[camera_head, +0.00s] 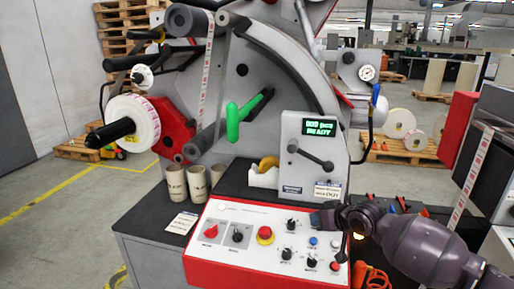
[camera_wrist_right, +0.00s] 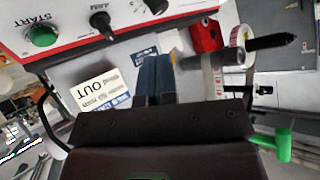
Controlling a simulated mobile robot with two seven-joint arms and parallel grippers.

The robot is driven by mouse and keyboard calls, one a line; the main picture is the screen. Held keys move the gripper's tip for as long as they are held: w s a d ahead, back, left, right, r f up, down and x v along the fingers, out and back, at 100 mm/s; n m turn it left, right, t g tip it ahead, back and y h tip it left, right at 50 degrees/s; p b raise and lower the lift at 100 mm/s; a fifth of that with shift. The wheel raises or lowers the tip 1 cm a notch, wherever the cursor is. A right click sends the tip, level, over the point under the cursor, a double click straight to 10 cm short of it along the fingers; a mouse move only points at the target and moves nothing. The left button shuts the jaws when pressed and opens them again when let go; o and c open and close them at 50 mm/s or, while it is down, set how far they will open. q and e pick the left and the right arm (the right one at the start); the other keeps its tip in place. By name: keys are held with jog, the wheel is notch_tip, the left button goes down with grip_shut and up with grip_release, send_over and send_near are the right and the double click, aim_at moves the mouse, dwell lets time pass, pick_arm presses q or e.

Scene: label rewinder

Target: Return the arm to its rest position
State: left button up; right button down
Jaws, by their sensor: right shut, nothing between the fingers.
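My right arm (camera_head: 425,245), dark grey, reaches in from the right side of the head view. Its gripper (camera_head: 318,219) is over the right part of the white and red control panel (camera_head: 218,258); I cannot tell whether it touches. In the right wrist view the two blue-grey fingers (camera_wrist_right: 153,80) lie together with nothing between them. The panel also shows in the wrist view, with a green START button (camera_wrist_right: 41,37) and black knobs (camera_wrist_right: 103,22). My left gripper does not show in the head view.
The label rewinder carries a green handle (camera_head: 247,115), a white label roll (camera_head: 131,122) and a display (camera_head: 318,127) reading READY. Cardboard cores (camera_head: 197,184) and a tape dispenser (camera_head: 263,176) stand behind the panel. Orange-handled tools (camera_head: 372,277) lie below my right arm.

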notch_tip(320, 180, up, 4)
jog(key=a+n+t, duration=0.2)
jog(key=a+n, duration=0.1)
jog(key=s+a+f+n+t, duration=0.1)
jog(key=s+f+t, duration=0.15)
jog(key=s, duration=0.25)
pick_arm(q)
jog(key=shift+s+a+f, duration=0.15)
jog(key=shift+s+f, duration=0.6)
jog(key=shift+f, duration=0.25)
pick_arm(e)
jog(key=s+d+f+m+h, duration=0.2)
jog(key=s+f, duration=0.5)
jog(key=s, duration=0.4)
jog(key=s+d+f+m+g+h, duration=0.1)
jog(key=s+d+f, duration=0.4)
jog(key=s, duration=0.6)
jog(key=s+d+f+m+g+h, duration=0.1)
jog(key=s+d+f+m+h, duration=0.2)
jog(key=s+f, duration=0.6)
jog(key=shift+s+d+f+m+h, duration=0.45)
jog(key=shift+s+d, duration=0.2)
jog(key=shift+s, duration=0.35)
jog(key=shift+r+g, duration=0.1)
jog(key=shift+g, duration=0.15)
